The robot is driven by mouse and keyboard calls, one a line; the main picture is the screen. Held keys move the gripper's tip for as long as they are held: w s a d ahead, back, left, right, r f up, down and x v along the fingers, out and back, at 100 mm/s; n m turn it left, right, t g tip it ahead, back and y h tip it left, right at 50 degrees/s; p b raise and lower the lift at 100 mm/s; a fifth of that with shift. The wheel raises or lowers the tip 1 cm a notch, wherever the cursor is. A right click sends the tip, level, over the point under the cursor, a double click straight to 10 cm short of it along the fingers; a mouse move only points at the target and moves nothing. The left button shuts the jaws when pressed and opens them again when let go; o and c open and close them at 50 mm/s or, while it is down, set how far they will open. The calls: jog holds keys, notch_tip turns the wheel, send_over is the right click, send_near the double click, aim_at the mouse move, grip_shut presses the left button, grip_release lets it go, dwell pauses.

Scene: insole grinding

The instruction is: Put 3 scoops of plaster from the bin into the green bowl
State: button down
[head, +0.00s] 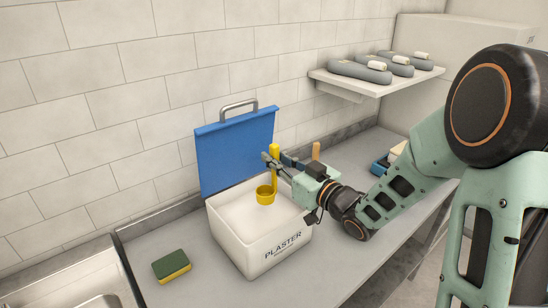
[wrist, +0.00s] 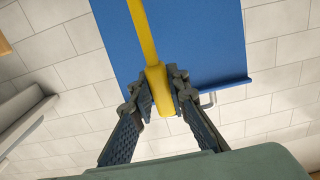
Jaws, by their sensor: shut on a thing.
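The white plaster bin (head: 262,250), marked PLASTER, stands open on the counter with white plaster (head: 236,207) inside. Its blue lid (head: 235,150) is raised at the back. My gripper (head: 275,163) is over the bin's right part, shut on the upright handle of the yellow scoop (head: 265,195). The scoop's cup is low in the bin's opening; I cannot tell whether it touches the plaster or what it holds. In the wrist view the fingers (wrist: 160,92) clasp the yellow handle (wrist: 156,76), with the blue lid (wrist: 190,40) behind. I do not see the green bowl.
A green and yellow sponge (head: 171,265) lies left of the bin, near a sink (head: 100,300). A wooden handle (head: 316,151) and a blue item (head: 380,166) are to the right, partly behind my arm. A wall shelf (head: 372,87) holds several grey insole forms.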

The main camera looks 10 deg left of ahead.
aim_at(276, 184)
notch_tip(276, 184, down, 8)
jog(key=b, duration=0.4)
jog(key=shift+r+b, duration=0.1)
jog(key=shift+b, duration=0.3)
notch_tip(276, 184, down, 6)
jog(key=b, duration=0.5)
jog(key=shift+r+b, duration=0.2)
jog(key=shift+b, duration=0.2)
jog(key=shift+r+p, duration=4.65)
jog(key=shift+r, duration=2.4)
jog(key=shift+d, duration=0.1)
